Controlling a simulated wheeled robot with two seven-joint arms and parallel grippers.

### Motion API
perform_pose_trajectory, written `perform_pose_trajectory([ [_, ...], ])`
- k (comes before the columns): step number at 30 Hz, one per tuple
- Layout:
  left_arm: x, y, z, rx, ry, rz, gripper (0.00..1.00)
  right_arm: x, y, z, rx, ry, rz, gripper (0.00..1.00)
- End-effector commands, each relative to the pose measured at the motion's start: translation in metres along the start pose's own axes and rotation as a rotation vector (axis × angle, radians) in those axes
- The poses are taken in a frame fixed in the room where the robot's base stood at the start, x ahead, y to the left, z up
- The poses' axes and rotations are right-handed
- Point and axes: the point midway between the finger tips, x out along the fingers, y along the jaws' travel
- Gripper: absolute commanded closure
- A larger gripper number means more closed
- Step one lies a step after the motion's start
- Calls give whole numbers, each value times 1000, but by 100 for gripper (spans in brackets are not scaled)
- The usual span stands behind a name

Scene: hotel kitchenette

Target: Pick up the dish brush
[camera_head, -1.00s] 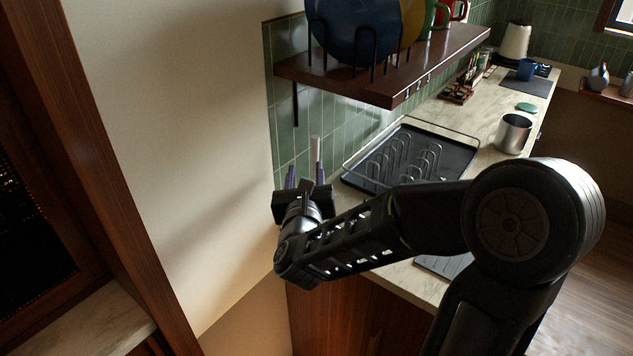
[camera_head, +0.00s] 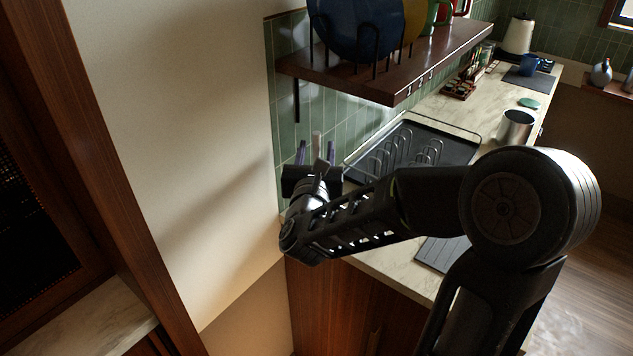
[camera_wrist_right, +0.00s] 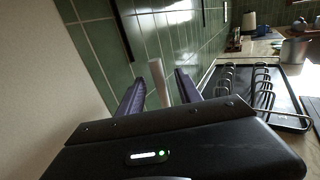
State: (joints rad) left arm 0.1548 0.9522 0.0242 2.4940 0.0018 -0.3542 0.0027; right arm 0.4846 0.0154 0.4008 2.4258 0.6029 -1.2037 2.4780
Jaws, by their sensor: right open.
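A pale upright handle, which looks like the dish brush (camera_head: 317,140), stands near the green tiled wall at the left end of the counter. It also shows in the right wrist view (camera_wrist_right: 160,84), standing between the two purplish fingers. My right gripper (camera_head: 316,154) is open, with one finger on each side of the handle; in the wrist view (camera_wrist_right: 159,92) gaps show beside it. I cannot tell how far along the fingers the handle stands. My gripper body hides the brush's lower part and whatever it stands in. My left gripper is not in view.
A dark shelf (camera_head: 350,82) with plates and mugs hangs above and right of my gripper. A black dish rack (camera_head: 455,148) stands on the marble counter (camera_head: 385,280). A metal cup (camera_head: 516,127) stands farther right. A plain wall (camera_head: 180,120) is close on the left.

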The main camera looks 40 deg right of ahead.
Motion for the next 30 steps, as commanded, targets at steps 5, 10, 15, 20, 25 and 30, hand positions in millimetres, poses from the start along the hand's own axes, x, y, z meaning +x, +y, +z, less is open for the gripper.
perform_pose_trajectory([
  [5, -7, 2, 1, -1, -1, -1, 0, 8, 0, 1, -1, 4, -1, 59],
  [10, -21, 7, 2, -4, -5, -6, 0, 32, 0, 2, -1, 6, -2, 59],
  [15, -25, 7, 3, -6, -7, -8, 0, 50, 1, 0, 1, 3, -1, 59],
  [20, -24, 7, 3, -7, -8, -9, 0, 52, 1, -1, 0, 1, 1, 59],
  [25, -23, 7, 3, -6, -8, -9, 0, 52, 1, -1, 0, 1, 1, 59],
  [30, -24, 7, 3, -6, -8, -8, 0, 52, 1, -1, 1, 1, 1, 59],
])
